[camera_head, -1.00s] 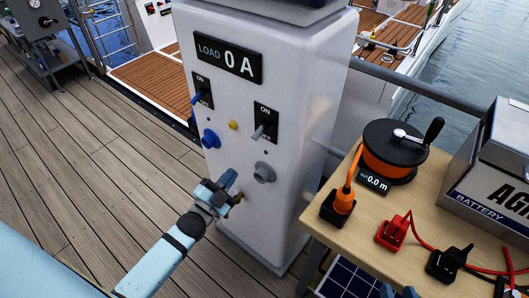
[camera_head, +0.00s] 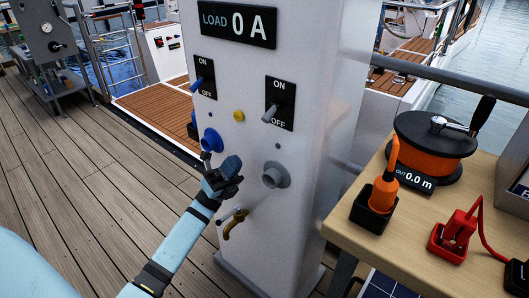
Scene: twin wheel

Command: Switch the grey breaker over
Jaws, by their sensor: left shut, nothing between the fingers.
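The grey breaker (camera_head: 270,111) is on the right of the white pedestal's front, on a black plate marked ON above and OFF below. Its grey lever slants down towards OFF. My left gripper (camera_head: 231,168) is shut and empty, below and left of this breaker. It appears in front of the pedestal, between the blue socket and the grey socket, clear of the lever. My right gripper is out of view.
A blue breaker (camera_head: 201,80) sits to the left under the load display (camera_head: 238,24), which reads 0 A. A blue socket (camera_head: 211,141), a grey socket (camera_head: 275,176) and a brass tap (camera_head: 235,223) stick out lower down. A wooden table (camera_head: 410,222) with a cable reel (camera_head: 435,145) stands at right.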

